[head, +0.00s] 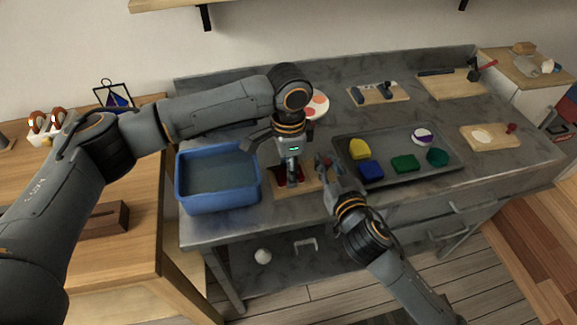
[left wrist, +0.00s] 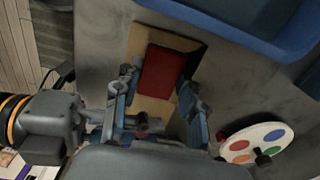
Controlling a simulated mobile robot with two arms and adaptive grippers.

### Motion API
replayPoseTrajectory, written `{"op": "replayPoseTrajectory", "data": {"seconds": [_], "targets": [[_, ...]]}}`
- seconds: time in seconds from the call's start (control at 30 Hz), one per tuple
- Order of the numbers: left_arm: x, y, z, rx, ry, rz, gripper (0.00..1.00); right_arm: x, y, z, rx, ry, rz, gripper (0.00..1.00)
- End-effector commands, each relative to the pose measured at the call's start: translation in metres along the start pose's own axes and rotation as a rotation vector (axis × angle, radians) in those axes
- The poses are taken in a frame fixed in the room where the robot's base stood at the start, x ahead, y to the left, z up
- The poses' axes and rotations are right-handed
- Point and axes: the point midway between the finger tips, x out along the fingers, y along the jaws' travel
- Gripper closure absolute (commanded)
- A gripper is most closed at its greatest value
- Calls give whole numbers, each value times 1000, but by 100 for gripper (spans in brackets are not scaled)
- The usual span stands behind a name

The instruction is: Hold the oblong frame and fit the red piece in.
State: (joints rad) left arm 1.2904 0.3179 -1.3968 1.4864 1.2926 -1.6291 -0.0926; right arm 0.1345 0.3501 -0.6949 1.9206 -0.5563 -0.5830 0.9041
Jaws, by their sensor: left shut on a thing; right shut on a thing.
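The oblong frame is a light wooden board (head: 311,182) with a dark recess, lying on the grey worktop right of the blue bin. It also shows in the left wrist view (left wrist: 146,108). The red piece (left wrist: 162,72) is a flat block over the recess, with a dark strip visible beyond it; it partly shows in the head view (head: 281,178). I cannot tell whether it is seated. My left gripper (head: 291,184) points down, shut on the red piece, a finger on each side (left wrist: 160,84). My right gripper (head: 327,170) is shut at the frame's right end; its exact grip is hidden.
A blue bin (head: 218,208) stands close on the left. A dark tray (head: 400,150) with several coloured pieces lies on the right. A plate with coloured spots (left wrist: 254,142) is behind my left gripper. Other wooden boards (head: 490,137) lie farther right and back.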

Motion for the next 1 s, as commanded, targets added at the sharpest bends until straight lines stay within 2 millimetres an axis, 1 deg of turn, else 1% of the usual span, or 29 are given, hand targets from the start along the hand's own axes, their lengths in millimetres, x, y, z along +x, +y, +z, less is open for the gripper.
{"op": "replayPoseTrajectory", "data": {"seconds": [0.33,0.37,0.4,0.47,0.77,1.0], "targets": [[2,0,0,0,1,0,94,0,0,0,0,0,0,97],[2,0,0,0,1,0,53,0,0,0,0,0,0,97],[2,0,0,0,0,0,45,0,0,0,0,0,0,97],[2,0,0,0,0,0,33,0,0,0,0,0,0,97],[2,0,0,0,0,1,33,0,0,0,0,0,0,97],[-10,0,-1,0,2,0,33,0,0,0,0,0,0,97]]}}
